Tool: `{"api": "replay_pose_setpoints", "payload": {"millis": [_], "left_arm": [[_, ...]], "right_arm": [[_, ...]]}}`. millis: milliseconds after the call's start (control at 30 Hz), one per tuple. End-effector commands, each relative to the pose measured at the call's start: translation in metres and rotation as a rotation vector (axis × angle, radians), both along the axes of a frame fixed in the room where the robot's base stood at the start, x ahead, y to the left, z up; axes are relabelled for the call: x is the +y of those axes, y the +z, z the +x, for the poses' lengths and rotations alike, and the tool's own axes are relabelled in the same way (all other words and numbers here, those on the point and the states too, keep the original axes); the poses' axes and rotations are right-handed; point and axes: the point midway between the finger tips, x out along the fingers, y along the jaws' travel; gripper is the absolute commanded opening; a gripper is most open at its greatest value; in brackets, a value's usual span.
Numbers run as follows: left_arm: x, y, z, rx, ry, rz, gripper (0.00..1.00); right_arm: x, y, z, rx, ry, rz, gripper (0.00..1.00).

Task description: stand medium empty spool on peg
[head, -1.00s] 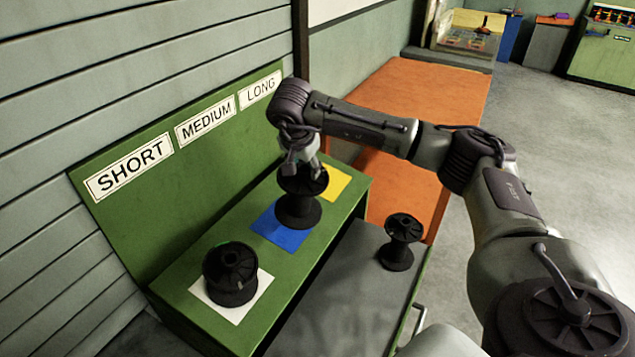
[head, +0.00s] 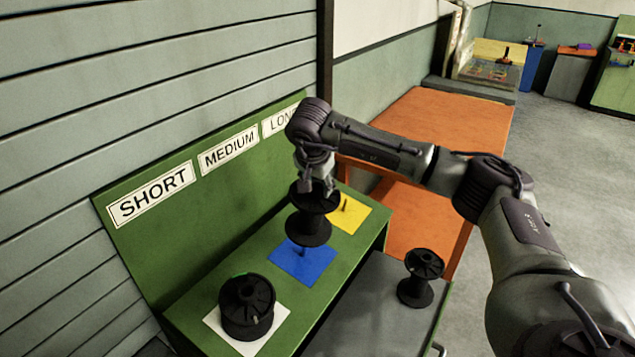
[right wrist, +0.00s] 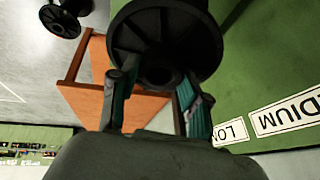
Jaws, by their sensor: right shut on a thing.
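The medium spool (head: 309,230) is black and roughly upright. It hangs above the blue square (head: 318,266), with its lower flange over the square. A short dark peg (head: 302,252) shows just below that flange, and there seems to be a gap between them. My right gripper (head: 318,186) is shut on the spool's top from above. In the right wrist view the spool's flange (right wrist: 165,40) fills the top middle, between the fingers of my right gripper (right wrist: 152,88). My left gripper is in neither view.
Another black spool (head: 247,305) stands on the white square (head: 273,325) under the SHORT sign. The yellow square (head: 352,217) has a bare peg (head: 344,203). A third spool (head: 420,278) stands on the grey surface (head: 372,300). An orange table (head: 430,125) lies behind.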

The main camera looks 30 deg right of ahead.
Motion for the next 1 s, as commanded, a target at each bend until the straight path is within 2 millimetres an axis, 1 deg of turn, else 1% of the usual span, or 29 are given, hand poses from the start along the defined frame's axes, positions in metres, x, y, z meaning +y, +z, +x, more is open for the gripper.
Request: {"api": "replay_pose_setpoints", "payload": {"millis": [33, 200, 400, 567, 1000], "left_arm": [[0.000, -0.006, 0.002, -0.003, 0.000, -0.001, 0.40], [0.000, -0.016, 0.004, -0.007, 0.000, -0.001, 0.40], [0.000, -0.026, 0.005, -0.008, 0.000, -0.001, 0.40], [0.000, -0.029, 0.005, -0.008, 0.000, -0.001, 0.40], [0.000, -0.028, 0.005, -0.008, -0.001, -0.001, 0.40]], "right_arm": [[0.000, -0.007, 0.001, 0.000, 0.000, 0.000, 0.00], [0.001, -0.024, 0.003, 0.001, 0.000, 0.000, 0.00], [0.003, -0.040, 0.006, 0.000, 0.000, 0.000, 0.00], [0.003, -0.044, 0.007, -0.001, 0.000, 0.000, 0.00], [0.003, -0.043, 0.007, -0.001, 0.000, 0.000, 0.00]]}}
